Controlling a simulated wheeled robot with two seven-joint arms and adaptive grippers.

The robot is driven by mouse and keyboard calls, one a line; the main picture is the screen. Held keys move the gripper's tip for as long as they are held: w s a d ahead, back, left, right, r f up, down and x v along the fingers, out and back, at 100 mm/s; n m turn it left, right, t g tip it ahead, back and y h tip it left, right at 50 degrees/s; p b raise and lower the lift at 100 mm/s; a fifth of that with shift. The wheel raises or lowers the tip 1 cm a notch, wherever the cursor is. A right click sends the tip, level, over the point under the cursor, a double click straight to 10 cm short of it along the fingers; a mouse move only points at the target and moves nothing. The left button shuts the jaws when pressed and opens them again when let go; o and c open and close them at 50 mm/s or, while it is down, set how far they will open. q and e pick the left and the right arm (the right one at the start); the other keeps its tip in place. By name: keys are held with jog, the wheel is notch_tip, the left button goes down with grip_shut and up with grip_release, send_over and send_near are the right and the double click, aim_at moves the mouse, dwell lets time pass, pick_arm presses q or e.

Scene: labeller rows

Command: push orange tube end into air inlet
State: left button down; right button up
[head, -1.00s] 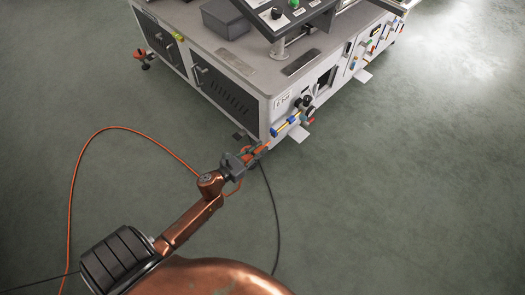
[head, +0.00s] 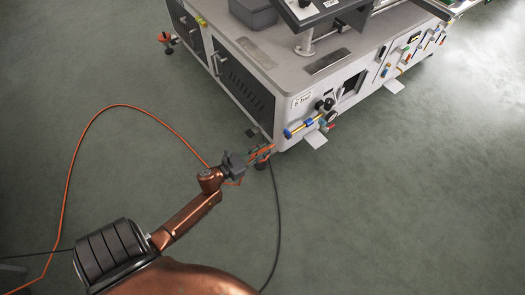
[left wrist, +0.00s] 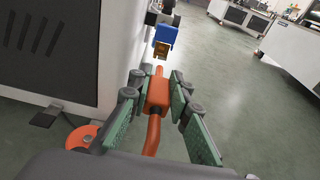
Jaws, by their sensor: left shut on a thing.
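My left gripper (head: 263,155) is shut on the orange tube end (left wrist: 158,95), near the machine's front corner. The tube end's narrow tip points away from the gripper, toward the air inlet, with a gap between them. The air inlet is the blue fitting with a brass-coloured mouth (left wrist: 164,39) in the left wrist view; in the head view its blue end (head: 288,133) sticks out low from the machine. The orange tube (head: 125,106) loops from the gripper across the floor. My right gripper is not in view.
The grey machine (head: 247,105) stands beyond the gripper, its dark vented side panel (left wrist: 50,45) close at left in the wrist view. A black cable (head: 278,215) runs over the floor. An orange foot (left wrist: 84,137) is at lower left. The floor at right is open.

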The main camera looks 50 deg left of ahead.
aim_at(273, 145)
pick_arm(q)
jog(key=shift+w+d+b, duration=0.2)
jog(key=shift+w+b, duration=0.3)
jog(key=shift+w, duration=2.15)
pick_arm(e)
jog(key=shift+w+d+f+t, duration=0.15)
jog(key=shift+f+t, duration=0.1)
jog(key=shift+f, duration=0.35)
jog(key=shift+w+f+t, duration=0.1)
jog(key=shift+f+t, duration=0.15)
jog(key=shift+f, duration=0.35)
pick_arm(q)
jog(key=shift+b, duration=0.4)
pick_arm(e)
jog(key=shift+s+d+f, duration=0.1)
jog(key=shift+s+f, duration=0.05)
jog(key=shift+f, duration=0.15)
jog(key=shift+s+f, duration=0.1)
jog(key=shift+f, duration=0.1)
pick_arm(q)
jog(key=shift+w+d+b, duration=0.15)
jog(key=shift+w+b, duration=0.5)
jog(key=shift+w, duration=0.85)
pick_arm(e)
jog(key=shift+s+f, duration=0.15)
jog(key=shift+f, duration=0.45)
